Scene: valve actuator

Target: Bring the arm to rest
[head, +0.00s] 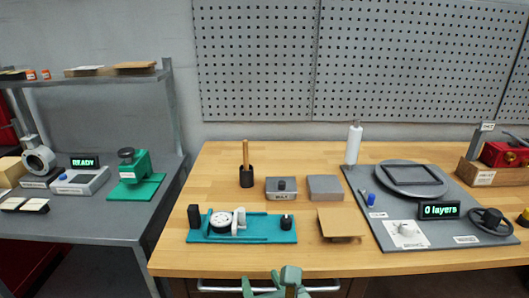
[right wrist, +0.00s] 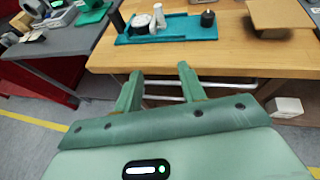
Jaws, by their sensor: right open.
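My right gripper (head: 283,284) is at the bottom edge of the head view, in front of the wooden table (head: 190,262). In the right wrist view its two green fingers (right wrist: 160,82) are spread apart with nothing between them. They point toward the table's front edge and the handle bar below it, and appear apart from both. My left gripper is in neither view.
A grey bench (head: 120,225) stands left. Floor shows between them.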

